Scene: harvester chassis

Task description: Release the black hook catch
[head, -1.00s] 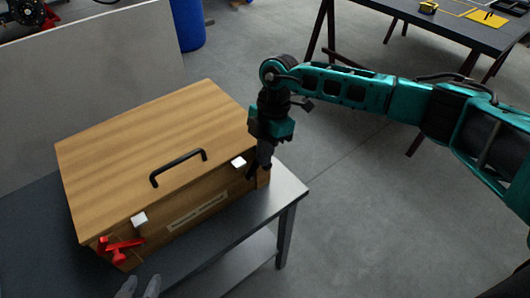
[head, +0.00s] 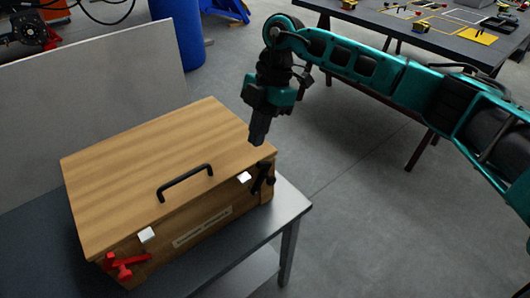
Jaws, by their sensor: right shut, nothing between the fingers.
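A wooden box (head: 140,155) with a closed lid and a black handle (head: 184,182) sits on a dark metal table. The black hook catch (head: 264,180) is on the box's front face near its right corner, below the lid edge. Its parts are small, and I cannot tell whether its hook is engaged. A red catch (head: 124,265) is at the left end of the same face. My right gripper (head: 257,142) is shut and empty, pointing down just above the lid's right corner, apart from the black catch. My left gripper is out of view.
Two white plates (head: 244,177) (head: 147,235) sit along the lid's front edge. A pale label is on the front face. A grey panel (head: 90,88) stands behind the box. The table top (head: 290,212) is bare at right. Another table with small items stands at the upper right.

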